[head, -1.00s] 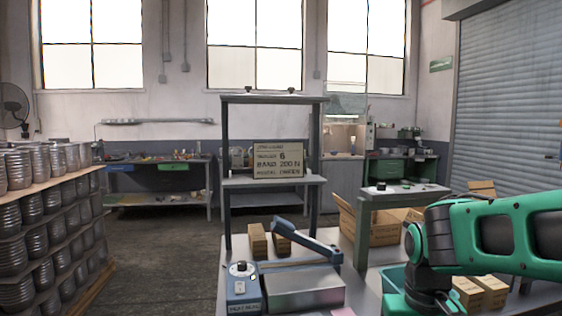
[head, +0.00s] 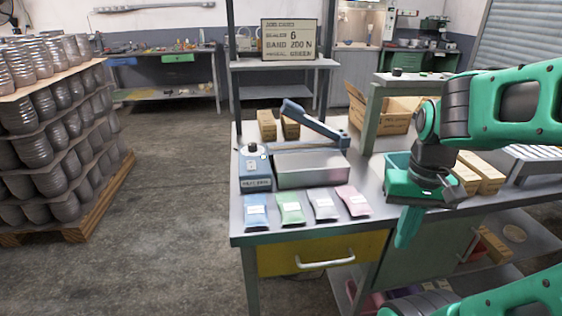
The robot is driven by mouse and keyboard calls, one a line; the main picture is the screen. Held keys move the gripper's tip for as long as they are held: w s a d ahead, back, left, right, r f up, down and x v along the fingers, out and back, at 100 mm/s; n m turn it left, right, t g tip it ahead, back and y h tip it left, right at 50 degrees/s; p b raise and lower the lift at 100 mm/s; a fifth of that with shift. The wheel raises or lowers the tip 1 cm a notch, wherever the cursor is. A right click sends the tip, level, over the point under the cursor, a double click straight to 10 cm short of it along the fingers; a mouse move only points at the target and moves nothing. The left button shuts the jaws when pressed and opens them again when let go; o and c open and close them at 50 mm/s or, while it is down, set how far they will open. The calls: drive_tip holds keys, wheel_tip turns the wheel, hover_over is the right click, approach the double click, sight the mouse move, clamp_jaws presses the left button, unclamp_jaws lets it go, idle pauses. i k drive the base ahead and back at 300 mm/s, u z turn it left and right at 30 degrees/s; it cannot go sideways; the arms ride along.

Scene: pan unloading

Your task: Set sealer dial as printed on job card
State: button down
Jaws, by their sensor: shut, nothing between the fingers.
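The job card (head: 290,40) stands on the shelf above the bench. The sealer (head: 310,166) is a grey box with a raised blue arm, on the bench. Its blue control box (head: 255,170) is at the left end. My gripper (head: 405,240) is shut and empty, pointing down in front of the bench's right part, well right of the dial.
Several coloured pouches (head: 291,207) lie in front of the sealer. Small cartons (head: 267,124) stand behind it. A yellow drawer (head: 320,252) is under the bench top. Floor to the left is clear up to the pallet (head: 75,225).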

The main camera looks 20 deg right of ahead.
sight(252, 146)
drive_tip(key=u, duration=1.3)
drive_tip(key=k, duration=0.8)
drive_tip(key=z, duration=0.65)
drive_tip(key=i, duration=0.95)
